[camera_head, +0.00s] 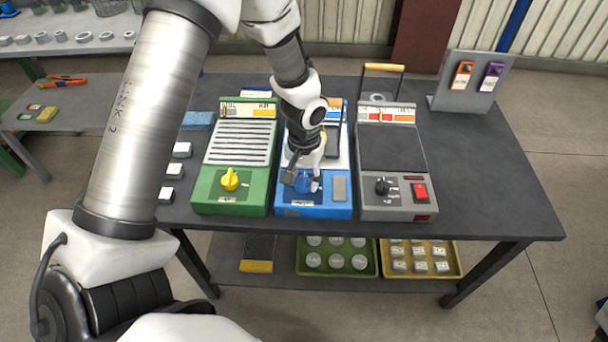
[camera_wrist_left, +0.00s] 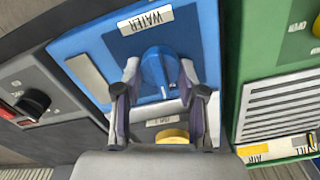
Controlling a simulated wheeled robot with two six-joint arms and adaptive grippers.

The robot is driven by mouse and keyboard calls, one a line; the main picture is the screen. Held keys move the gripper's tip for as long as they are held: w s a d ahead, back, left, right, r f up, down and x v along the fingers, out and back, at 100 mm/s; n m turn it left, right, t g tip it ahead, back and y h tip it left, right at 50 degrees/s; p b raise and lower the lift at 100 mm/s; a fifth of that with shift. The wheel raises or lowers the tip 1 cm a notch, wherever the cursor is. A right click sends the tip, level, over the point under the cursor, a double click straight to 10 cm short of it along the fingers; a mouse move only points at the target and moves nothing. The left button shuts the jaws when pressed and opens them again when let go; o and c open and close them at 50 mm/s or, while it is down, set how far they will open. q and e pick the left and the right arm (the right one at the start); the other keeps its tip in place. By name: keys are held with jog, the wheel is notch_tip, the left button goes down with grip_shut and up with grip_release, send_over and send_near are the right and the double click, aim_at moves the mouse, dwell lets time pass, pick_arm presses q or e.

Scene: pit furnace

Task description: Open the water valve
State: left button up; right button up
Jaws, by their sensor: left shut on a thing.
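The blue water unit (camera_head: 313,208) stands in the middle of three boxes on the table, and its WATER label (camera_wrist_left: 146,20) shows in the left wrist view. Its blue valve knob (camera_wrist_left: 157,70) sits on the top face. My left gripper (camera_wrist_left: 158,82) has its two fingers on either side of the knob and is shut on it. In the head view my left gripper (camera_head: 303,182) comes down from above and partly hides the knob. My right gripper is in neither view.
The green unit (camera_head: 207,198) with a yellow knob (camera_head: 230,179) stands close on the left. The grey unit (camera_head: 397,207) with a black knob (camera_head: 382,186) and red switch (camera_head: 420,191) stands close on the right. The dark table (camera_head: 485,190) is clear at its right end.

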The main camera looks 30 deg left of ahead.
pick_arm(q)
jog(key=m+p, duration=0.3)
jog(key=m, duration=0.1)
jog(key=shift+d+r+p, duration=0.1)
jog(key=shift+r+p, duration=0.15)
jog(key=shift+p, duration=0.1)
jog(key=m+p, duration=0.3)
jog(key=m, duration=0.1)
jog(key=shift+m+p, duration=0.3)
jog(key=shift+p, duration=0.1)
jog(key=m+p, duration=0.3)
jog(key=m, duration=0.1)
jog(key=shift+s+d, duration=0.1)
jog(key=shift+d, duration=0.05)
jog(key=shift+f+m+p, duration=0.15)
jog(key=shift+m+p, duration=0.6)
jog(key=shift+m, duration=0.4)
jog(key=shift+f+m+p, duration=0.1)
jog(key=shift+m+p, duration=0.65)
jog(key=shift+m, duration=0.4)
jog(key=o, duration=1.1)
jog(key=shift+d, duration=0.1)
jog(key=shift+o, duration=0.2)
